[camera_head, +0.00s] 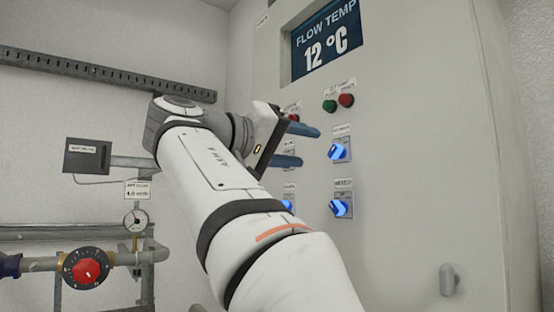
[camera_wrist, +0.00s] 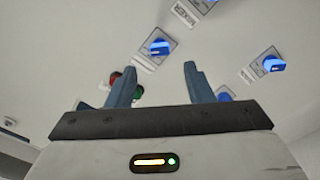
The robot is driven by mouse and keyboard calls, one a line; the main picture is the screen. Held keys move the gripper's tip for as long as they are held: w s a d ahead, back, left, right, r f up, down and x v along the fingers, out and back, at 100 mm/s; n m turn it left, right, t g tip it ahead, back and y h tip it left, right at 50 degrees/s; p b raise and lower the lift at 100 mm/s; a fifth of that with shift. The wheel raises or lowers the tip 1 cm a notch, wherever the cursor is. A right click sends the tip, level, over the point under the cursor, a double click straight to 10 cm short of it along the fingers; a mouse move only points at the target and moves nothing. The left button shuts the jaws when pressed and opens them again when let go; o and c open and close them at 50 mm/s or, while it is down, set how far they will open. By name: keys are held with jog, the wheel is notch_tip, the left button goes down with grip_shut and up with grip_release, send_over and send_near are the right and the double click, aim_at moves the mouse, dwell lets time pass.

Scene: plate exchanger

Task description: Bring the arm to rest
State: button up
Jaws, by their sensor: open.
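My gripper (camera_head: 303,146) is raised in front of the control cabinet (camera_head: 405,150), its two blue fingers pointing toward the panel. In the wrist view my gripper (camera_wrist: 160,84) has its fingers wide apart with nothing between them. Behind the fingers the panel shows a blue lit knob (camera_wrist: 159,47) and others to the right. My white arm reaches up from the bottom of the head view and hides part of the cabinet's left side.
The cabinet has a display (camera_head: 326,40) reading 12 °C, a green lamp (camera_head: 329,106), a red lamp (camera_head: 346,100), blue knobs (camera_head: 340,207) and a handle (camera_head: 449,279). At left are pipes, a gauge (camera_head: 136,220), a red-centred dial (camera_head: 86,269) and a dark box (camera_head: 87,156).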

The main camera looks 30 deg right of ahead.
jog(key=w+a+f+n+t+y, duration=0.1)
jog(key=w+f+n+y, duration=0.15)
jog(key=f, duration=0.75)
jog(key=w+a+f+n+t+y+p, duration=0.15)
jog(key=f+n+y, duration=0.25)
jog(key=f, duration=0.5)
jog(key=w+a+f+n+t+y, duration=0.1)
jog(key=w+a+f+n+y, duration=0.15)
jog(key=f, duration=0.75)
jog(key=s+a+f+y, duration=0.3)
jog(key=s+f, duration=0.1)
jog(key=f, duration=0.5)
jog(key=s+a+f+g+y, duration=0.1)
jog(key=s+a+f+y, duration=0.2)
jog(key=f, duration=0.6)
jog(key=s+a+f+g+y, duration=0.1)
jog(key=s+a+f+y, duration=0.2)
jog(key=s+f, duration=0.3)
notch_tip(320, 180, down, 4)
jog(key=shift+a+f+m+p, duration=0.1)
jog(key=shift+a+m+p, duration=0.25)
jog(key=shift+a, duration=0.45)
jog(key=shift+g, duration=0.25)
